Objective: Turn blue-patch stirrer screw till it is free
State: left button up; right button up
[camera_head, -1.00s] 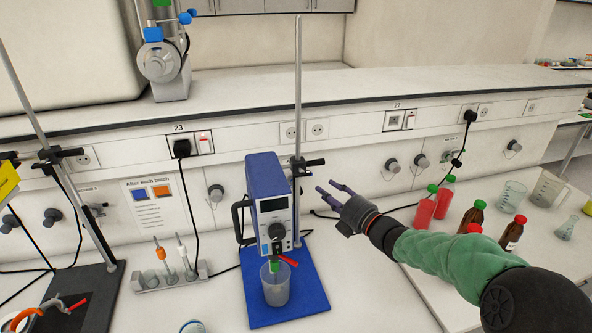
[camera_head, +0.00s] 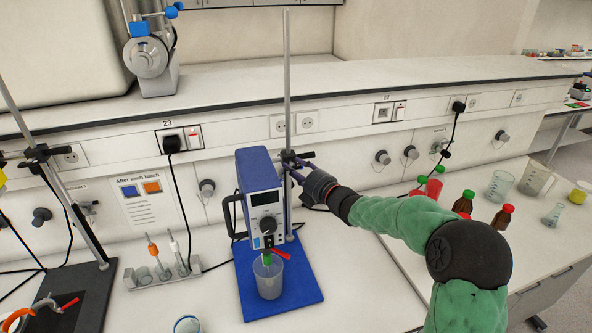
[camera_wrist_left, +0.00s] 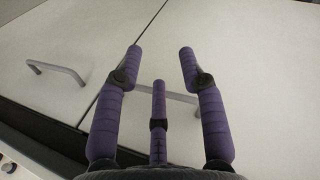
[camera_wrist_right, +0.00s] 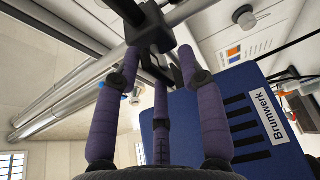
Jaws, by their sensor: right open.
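The blue stirrer (camera_head: 262,190) stands on a blue base plate (camera_head: 308,282), with its rod (camera_head: 287,70) behind it. A black clamp with a screw (camera_head: 303,155) holds it to the rod. In the right wrist view the clamp (camera_wrist_right: 152,28) is just beyond the fingertips. My right gripper (camera_head: 291,166) is open at the clamp, coming from the right. Its fingers (camera_wrist_right: 160,58) are apart on either side of the clamp's lower end; I cannot tell if they touch. My left gripper (camera_wrist_left: 160,55) is open and empty in front of white cabinet doors, outside the head view.
A clear beaker (camera_head: 268,277) stands under the stirrer. A second stand (camera_head: 62,190) is at left, beside a small rack (camera_head: 158,274) of tools. A notice (camera_head: 150,198) with blue and orange patches is on the wall.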

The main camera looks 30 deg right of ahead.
grip_shut()
jog(key=shift+f, duration=0.1)
